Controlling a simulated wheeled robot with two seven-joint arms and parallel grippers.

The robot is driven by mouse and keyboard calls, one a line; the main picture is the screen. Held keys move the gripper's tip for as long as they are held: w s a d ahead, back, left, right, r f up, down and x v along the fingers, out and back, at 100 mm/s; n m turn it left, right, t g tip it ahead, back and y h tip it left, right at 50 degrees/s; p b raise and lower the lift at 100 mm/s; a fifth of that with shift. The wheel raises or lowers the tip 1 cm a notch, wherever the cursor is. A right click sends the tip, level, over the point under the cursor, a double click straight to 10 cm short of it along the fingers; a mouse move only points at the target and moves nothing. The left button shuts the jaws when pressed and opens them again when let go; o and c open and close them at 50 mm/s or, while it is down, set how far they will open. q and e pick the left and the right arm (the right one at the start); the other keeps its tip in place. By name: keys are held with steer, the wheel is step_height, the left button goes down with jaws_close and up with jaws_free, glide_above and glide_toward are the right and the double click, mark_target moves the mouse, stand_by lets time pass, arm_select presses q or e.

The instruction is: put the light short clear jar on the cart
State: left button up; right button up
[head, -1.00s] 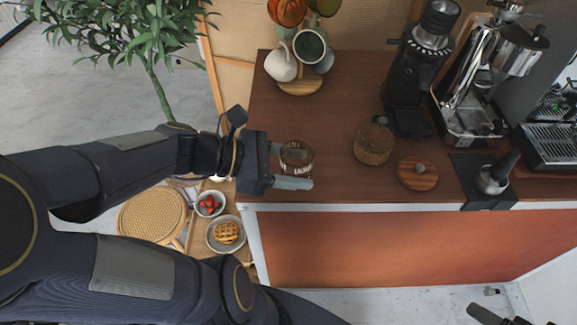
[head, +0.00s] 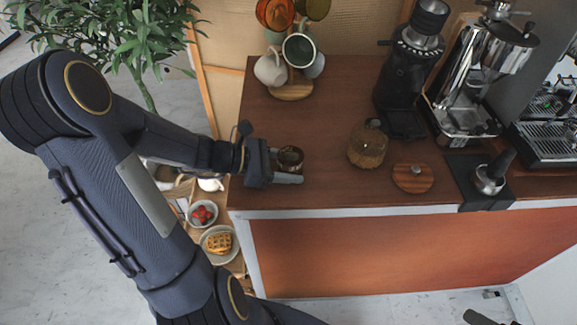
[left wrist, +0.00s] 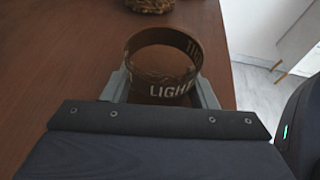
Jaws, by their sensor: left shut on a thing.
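The short clear jar (head: 291,159) has a dark brown look and stands near the left end of the brown counter (head: 330,95). In the left wrist view the jar (left wrist: 162,66) shows a round open rim and white "LIGHT" lettering. My left gripper (head: 288,166) is shut on it, one finger on each side. I cannot tell whether the jar's base touches the counter. The wooden cart (head: 232,264) stands lower, left of the counter, and my left arm hides much of it.
On the cart are a bowl of strawberries (head: 202,213) and a plate with a waffle (head: 219,243). A taller jar (head: 367,148), a wooden lid (head: 413,178), a mug stand (head: 291,90), a grinder (head: 408,65) and an espresso machine (head: 470,85) stand on the counter.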

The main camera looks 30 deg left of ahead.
arm_select(q)
steer(key=shift+f, duration=0.2)
steer(key=o, duration=1.3)
steer(key=shift+r, duration=0.1)
